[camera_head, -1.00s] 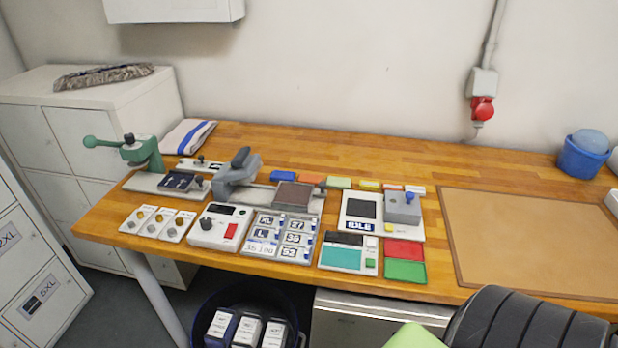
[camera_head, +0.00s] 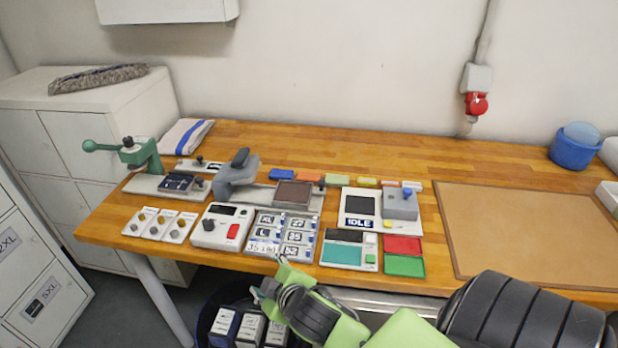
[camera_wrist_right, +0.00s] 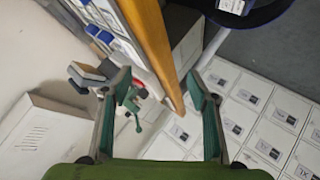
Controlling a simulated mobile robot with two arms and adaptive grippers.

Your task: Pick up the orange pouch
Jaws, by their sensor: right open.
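A small flat orange item (camera_head: 308,177), likely the orange pouch, lies in a row of coloured items behind the devices on the wooden table. My right gripper (camera_head: 268,281) is at the table's front edge, in front of the size-label panel and well short of the orange item. In the right wrist view its two fingers (camera_wrist_right: 160,85) are apart with nothing between them. My left gripper is not in view.
Devices crowd the table's left half: a green-handled press (camera_head: 145,158), a dial box (camera_head: 220,226), a label panel (camera_head: 282,233) and an IDLE unit (camera_head: 359,224). A brown mat (camera_head: 530,230) lies bare at right. A dark bin (camera_head: 206,318) stands below the front edge.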

